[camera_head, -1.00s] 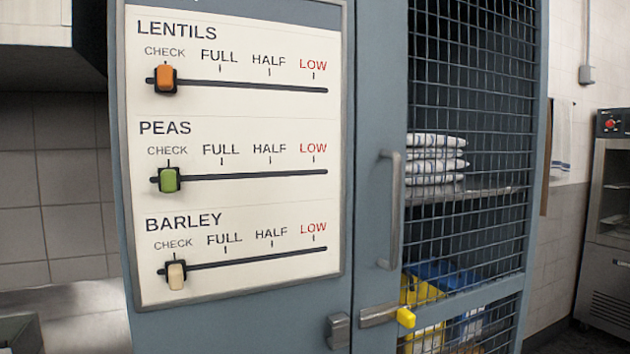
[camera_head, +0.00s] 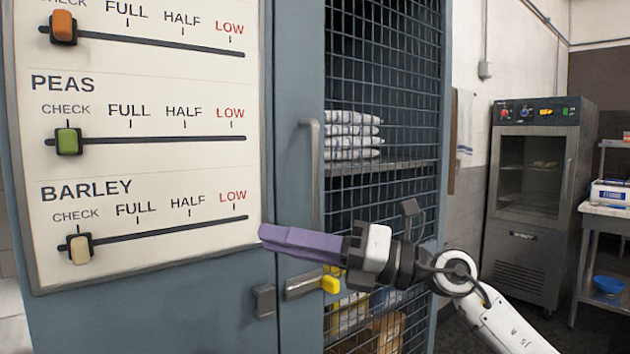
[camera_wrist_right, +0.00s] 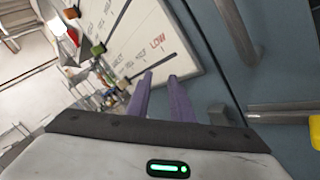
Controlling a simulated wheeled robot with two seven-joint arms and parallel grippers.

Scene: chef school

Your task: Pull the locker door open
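The blue-grey locker door (camera_head: 431,330) with wire mesh stands at the centre of the head view and looks closed. Its vertical grey bar handle (camera_head: 316,175) is on the door's left edge; it also shows in the right wrist view (camera_wrist_right: 236,28). Below it is a metal latch bar (camera_head: 303,283) with a yellow knob (camera_head: 331,283). My right gripper (camera_head: 264,232) has purple fingers and reaches in from the right, in front of the latch area and below the handle. In the right wrist view its fingers (camera_wrist_right: 160,78) are apart with nothing between them. My left gripper is not in view.
A panel with sliders (camera_head: 145,185) for lentils, peas and barley is left of the door. Folded striped cloths (camera_head: 352,135) lie on a shelf behind the mesh. A steel oven cabinet (camera_head: 530,200) and a table (camera_head: 610,213) stand at the right, with floor between.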

